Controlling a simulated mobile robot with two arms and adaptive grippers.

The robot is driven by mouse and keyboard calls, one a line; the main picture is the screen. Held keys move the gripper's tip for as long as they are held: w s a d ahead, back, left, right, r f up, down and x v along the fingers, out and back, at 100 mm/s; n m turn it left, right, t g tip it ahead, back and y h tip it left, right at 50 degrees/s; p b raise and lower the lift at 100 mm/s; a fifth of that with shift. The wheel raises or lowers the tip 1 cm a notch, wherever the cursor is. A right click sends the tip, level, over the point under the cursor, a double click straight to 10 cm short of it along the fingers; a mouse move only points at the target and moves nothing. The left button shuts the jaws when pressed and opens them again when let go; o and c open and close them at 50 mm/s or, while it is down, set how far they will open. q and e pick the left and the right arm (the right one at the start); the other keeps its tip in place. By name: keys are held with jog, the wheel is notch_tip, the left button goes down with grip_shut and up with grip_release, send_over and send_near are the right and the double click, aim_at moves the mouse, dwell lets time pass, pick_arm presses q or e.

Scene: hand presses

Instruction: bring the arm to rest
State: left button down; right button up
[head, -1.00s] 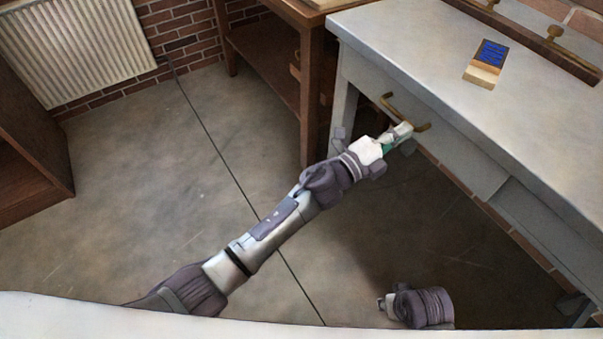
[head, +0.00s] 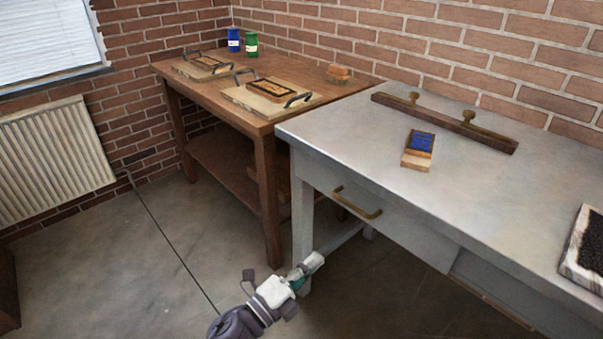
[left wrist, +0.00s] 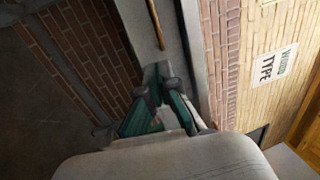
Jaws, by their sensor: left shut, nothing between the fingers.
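My left gripper (head: 314,263) is low in the middle of the head view, in front of the grey table's (head: 330,146) left front leg. It is shut and empty, and its arm comes in from the bottom edge. The brass drawer handle (head: 357,204) is above and to the right of it, apart from the fingers. In the left wrist view the shut fingers (left wrist: 161,72) point toward the grey table front, with the brass handle (left wrist: 156,22) beyond them. My right gripper is not in view.
A blue-faced wooden block (head: 419,150) and a dark bar with brass knobs (head: 445,121) lie on the grey table. A dark slab (head: 590,245) is at its right edge. The wooden table (head: 200,90) holds two presses and blue and green cans. Open floor (head: 100,270) lies left.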

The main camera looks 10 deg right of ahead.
pick_arm(q)
jog(key=a+f+n+t+y, duration=0.2)
jog(key=a+f+n+y, duration=1)
jog(key=a+n, duration=0.25)
jog(key=s+a+f+n+g+y, duration=0.35)
jog(key=s+a+f+n, duration=0.2)
jog(key=a+f, duration=0.2)
jog(key=s+a+f+n+g+p, duration=0.2)
jog(key=s+f+p, duration=0.3)
jog(key=s, duration=0.7)
jog(key=s+a+f+n+g+p, duration=0.2)
jog(key=s+a+f+g+p, duration=0.2)
jog(key=s, duration=0.8)
jog(key=s+a+f+n+g+p, duration=0.2)
jog(key=s+f+p, duration=0.5)
jog(key=s, duration=0.6)
jog(key=shift+a+f+g+y+p, duration=0.25)
jog(key=shift+a+g+y+p, duration=0.15)
jog(key=shift+g+p, duration=0.6)
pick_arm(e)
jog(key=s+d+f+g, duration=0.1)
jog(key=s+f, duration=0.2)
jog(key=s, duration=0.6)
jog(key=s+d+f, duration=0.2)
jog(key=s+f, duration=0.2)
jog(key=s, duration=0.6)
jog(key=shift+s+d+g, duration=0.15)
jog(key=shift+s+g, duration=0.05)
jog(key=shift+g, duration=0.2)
